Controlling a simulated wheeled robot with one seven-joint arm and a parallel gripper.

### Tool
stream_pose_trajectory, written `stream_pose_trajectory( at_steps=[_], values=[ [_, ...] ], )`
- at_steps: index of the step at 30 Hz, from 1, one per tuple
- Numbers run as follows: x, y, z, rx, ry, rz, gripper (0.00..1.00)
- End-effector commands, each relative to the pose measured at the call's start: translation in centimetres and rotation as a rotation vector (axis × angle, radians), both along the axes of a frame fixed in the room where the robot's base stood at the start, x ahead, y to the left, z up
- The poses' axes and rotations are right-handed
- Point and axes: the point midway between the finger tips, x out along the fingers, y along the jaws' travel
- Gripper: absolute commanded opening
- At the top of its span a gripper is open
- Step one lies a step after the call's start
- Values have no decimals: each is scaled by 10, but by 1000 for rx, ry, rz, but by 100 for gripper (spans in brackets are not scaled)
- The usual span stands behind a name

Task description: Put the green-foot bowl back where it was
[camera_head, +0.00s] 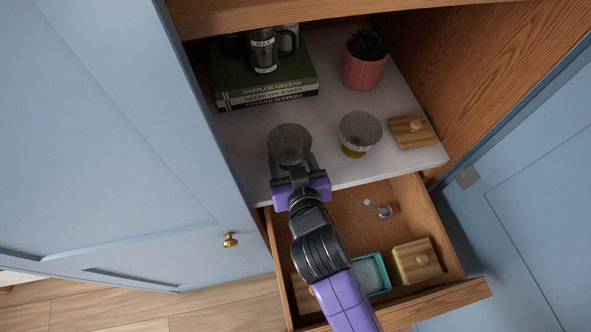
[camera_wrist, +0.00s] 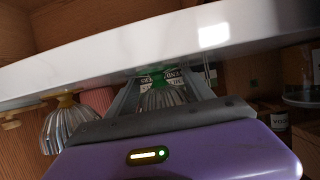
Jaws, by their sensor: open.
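The green-foot bowl (camera_head: 289,141) is a grey ribbed bowl standing upright on the white marble shelf (camera_head: 240,135), near its front left. Its green foot shows just above my fingers, and in the wrist view, which is upside down, the bowl (camera_wrist: 162,98) lies between my two fingers. My gripper (camera_head: 291,167) is open, with one finger on either side of the bowl's lower part; I cannot tell whether they touch it. A similar bowl with a yellow foot (camera_head: 359,131) stands to the right, also seen in the wrist view (camera_wrist: 68,122).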

Motion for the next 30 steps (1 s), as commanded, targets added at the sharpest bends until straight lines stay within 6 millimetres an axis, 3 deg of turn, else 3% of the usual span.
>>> stream_pose_trajectory(
  at_steps=[2, 12, 18, 30],
  values=[
    [-8, -8, -4, -9, 18, -12, 75],
    [-71, -22, 28, -5, 8, -4, 75],
    [-97, -28, 41, -4, 6, -3, 75],
    [-107, -31, 47, -4, 3, -2, 75]
  ],
)
